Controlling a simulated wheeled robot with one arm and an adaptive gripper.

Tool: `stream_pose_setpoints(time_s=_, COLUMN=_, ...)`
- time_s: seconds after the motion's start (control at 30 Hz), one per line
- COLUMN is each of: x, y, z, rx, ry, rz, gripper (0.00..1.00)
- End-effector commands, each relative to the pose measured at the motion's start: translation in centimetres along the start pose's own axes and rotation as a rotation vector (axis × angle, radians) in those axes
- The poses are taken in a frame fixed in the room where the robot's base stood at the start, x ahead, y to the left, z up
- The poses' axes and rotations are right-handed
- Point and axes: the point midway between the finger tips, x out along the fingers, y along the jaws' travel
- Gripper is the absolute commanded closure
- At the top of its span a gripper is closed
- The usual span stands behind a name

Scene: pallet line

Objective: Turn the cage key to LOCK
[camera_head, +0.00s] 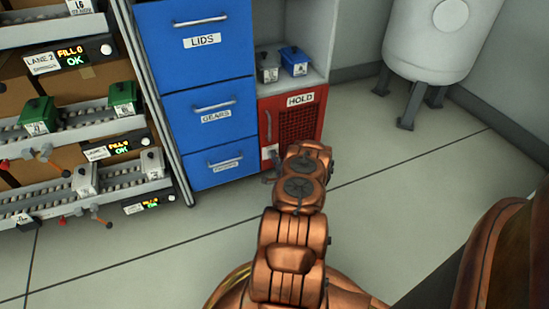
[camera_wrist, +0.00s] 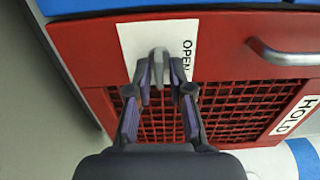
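The red cage (camera_head: 293,120) with a mesh front and a HOLD label stands at the lower right of the blue cabinet. In the wrist view its red front (camera_wrist: 90,50) fills most of the picture. The grey cage key (camera_wrist: 158,65) sits on a white plate (camera_wrist: 133,42) whose visible word is OPEN; any other word is hidden. My gripper (camera_wrist: 161,76) has its two fingertips on either side of the key, with a narrow gap between them, and looks open. In the head view my arm hides most of the gripper and the key.
A grey bar handle (camera_wrist: 285,52) is on the cage front beside the key plate. Blue drawers (camera_head: 213,115) are left of the cage, with two small bins (camera_head: 294,60) on the shelf above. A white tank (camera_head: 440,40) stands at right; the floor between is clear.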

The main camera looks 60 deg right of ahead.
Motion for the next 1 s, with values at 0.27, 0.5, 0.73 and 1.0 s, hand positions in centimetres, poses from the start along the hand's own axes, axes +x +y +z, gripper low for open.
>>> stream_pose_setpoints(time_s=0.27, x=0.0, y=0.0, z=0.1, rx=0.0, ry=-0.003, rz=0.001, gripper=0.67)
stream_pose_setpoints(time_s=0.5, x=-0.8, y=0.1, z=0.1, rx=0.001, ry=-0.002, rz=0.003, gripper=0.67)
stream_pose_setpoints(time_s=0.73, x=-4.4, y=0.1, z=-0.1, rx=0.003, ry=0.001, rz=0.004, gripper=0.67)
stream_pose_setpoints(time_s=1.0, x=-9.4, y=0.1, z=-0.1, rx=0.002, ry=0.001, rz=0.004, gripper=0.67)
